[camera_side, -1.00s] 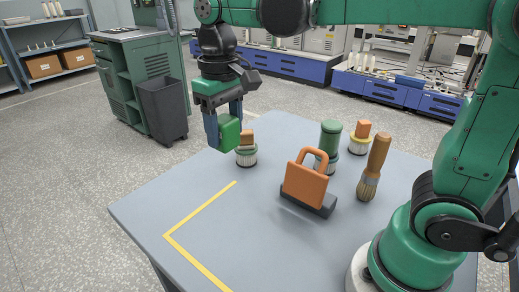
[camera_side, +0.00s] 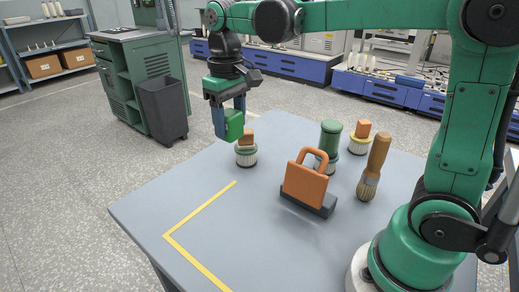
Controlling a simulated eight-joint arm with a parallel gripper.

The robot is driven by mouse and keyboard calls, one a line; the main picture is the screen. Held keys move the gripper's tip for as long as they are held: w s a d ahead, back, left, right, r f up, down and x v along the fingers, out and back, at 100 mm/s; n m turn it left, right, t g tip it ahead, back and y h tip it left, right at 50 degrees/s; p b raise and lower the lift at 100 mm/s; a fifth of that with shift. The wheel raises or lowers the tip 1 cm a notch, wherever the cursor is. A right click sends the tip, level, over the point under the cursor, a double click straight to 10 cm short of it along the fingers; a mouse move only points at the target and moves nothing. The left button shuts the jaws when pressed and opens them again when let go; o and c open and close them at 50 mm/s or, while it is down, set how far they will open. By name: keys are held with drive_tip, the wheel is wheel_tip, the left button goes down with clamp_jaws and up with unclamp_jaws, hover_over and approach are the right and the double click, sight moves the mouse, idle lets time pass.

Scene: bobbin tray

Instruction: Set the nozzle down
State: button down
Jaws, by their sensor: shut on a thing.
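My gripper (camera_side: 230,122) points down at the far left part of the grey table. It is shut on a green blocky piece, the nozzle (camera_side: 235,127), whose full shape is partly hidden by the fingers. The nozzle is held just left of and behind a small round brush (camera_side: 246,158) with a green collar and an orange block top. In the picture the nozzle overlaps the area near this brush's top; I cannot tell whether they touch. I cannot tell how high the nozzle is above the table.
On the table (camera_side: 230,240) stand an orange-handled brush block (camera_side: 305,186), a green-topped round brush (camera_side: 329,139), an orange-topped round brush (camera_side: 361,136) and a wooden-handled brush (camera_side: 376,165). Yellow tape (camera_side: 193,262) marks a corner at the front left, with clear surface around it.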

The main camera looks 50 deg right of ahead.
wheel_tip(320, 180, up, 3)
hover_over(255, 239)
drive_tip(key=w, duration=0.1)
drive_tip(key=f, duration=1.3)
drive_tip(key=s+f, duration=0.1)
drive_tip(key=f, duration=0.5)
drive_tip(key=shift+f, duration=0.25)
drive_tip(key=shift+c, duration=1.3)
unclamp_jaws()
drive_tip(key=shift+f, duration=0.1)
